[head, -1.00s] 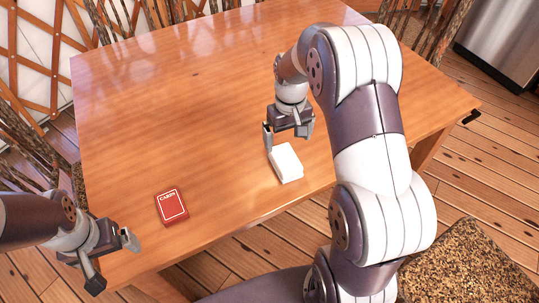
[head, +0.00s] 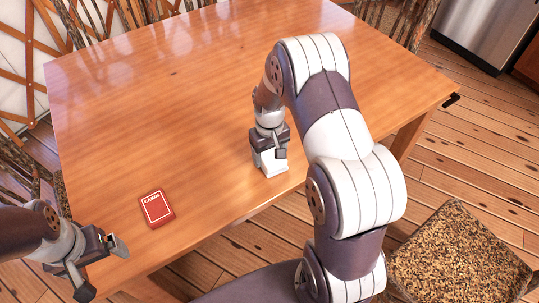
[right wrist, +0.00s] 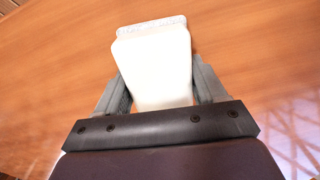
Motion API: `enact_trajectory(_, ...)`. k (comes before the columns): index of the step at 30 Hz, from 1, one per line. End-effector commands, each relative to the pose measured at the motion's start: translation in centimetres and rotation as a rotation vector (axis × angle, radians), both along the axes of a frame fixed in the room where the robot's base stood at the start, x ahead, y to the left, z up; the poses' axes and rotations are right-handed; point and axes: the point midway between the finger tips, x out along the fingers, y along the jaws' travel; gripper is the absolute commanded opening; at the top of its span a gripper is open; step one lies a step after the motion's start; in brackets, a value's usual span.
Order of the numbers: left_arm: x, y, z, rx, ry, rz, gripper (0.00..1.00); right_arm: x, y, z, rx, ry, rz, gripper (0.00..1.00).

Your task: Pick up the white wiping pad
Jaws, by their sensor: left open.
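The white wiping pad (head: 271,170) is at the near right part of the wooden table, partly hidden by my right gripper in the head view. My right gripper (head: 270,157) points down over it, with one finger on each side. In the right wrist view the pad (right wrist: 155,60) fills the space between the fingers (right wrist: 162,92), which look pressed against its sides. I see no clear lift of the pad off the table. My left gripper (head: 103,268) is open and empty by the table's near left edge.
A red card box (head: 157,209) lies on the table (head: 170,110), left of the pad. The middle and far parts of the tabletop are clear. A speckled stool seat (head: 460,255) stands at the lower right, and wooden chairs line the far side.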

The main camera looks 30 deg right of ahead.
Motion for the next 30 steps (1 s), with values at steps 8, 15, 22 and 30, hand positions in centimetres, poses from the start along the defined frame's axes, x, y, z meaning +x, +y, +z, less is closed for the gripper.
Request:
enact_trajectory(8,0.0,0.0,0.0,0.0,0.0,0.0,0.95,0.0,0.0,0.1,0.0,0.0,0.0,0.39)
enact_trajectory(15,0.0,0.0,0.2,0.0,0.0,0.0,0.95,0.1,0.0,2.4,-0.001,-0.004,0.0,0.39)
enact_trajectory(22,0.0,0.0,0.4,0.0,0.0,0.0,0.95,-2.2,-1.6,5.8,0.0,-0.001,-0.004,0.39)
enact_trajectory(30,0.0,0.0,0.7,0.0,0.0,0.0,0.95,-7.5,-5.2,9.6,-0.001,-0.002,-0.005,0.39)
